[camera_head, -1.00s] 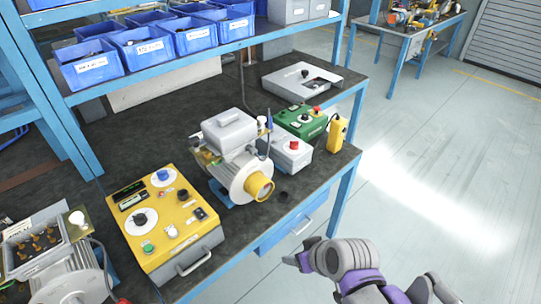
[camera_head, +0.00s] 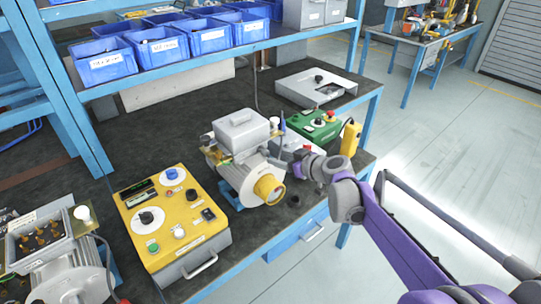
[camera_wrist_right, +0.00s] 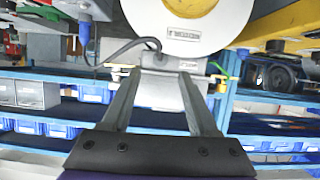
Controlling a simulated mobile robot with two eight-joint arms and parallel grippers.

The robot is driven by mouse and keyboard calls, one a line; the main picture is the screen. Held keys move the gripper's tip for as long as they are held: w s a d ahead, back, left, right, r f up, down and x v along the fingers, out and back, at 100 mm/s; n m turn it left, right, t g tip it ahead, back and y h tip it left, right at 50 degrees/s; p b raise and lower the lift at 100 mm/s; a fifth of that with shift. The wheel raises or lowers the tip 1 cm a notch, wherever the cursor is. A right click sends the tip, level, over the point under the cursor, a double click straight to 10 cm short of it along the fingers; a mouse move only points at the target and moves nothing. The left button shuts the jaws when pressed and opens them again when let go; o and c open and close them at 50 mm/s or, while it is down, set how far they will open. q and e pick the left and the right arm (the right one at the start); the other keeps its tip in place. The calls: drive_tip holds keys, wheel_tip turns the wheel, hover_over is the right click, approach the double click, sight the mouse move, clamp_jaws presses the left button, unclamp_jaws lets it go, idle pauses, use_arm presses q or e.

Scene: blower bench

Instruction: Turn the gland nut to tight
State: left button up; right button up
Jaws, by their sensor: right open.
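The blower motor (camera_head: 238,180), with a grey terminal box (camera_head: 241,130) on top and a yellow ring (camera_head: 268,188) at its front, stands on the bench. In the right wrist view, a dark cable (camera_wrist_right: 118,48) runs to a small dark fitting, likely the gland nut (camera_wrist_right: 152,44), beside the terminal box (camera_wrist_right: 158,92). My right gripper (camera_head: 300,166) is just right of the motor; in its wrist view its two fingers (camera_wrist_right: 158,74) are apart, with the box beyond the gap. I see nothing held between them. My left gripper is out of view.
A yellow control panel (camera_head: 178,222) stands left of the motor. A green box (camera_head: 316,128) and a yellow pendant (camera_head: 351,136) are behind my right gripper. A second motor (camera_head: 62,265) is at the lower left. Blue bins (camera_head: 103,66) fill the shelf above.

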sight(267, 154)
drive_tip(key=x, duration=0.5)
drive_tip(key=shift+w+a+f, duration=0.15)
drive_tip(key=shift+w, duration=0.1)
clamp_jaws()
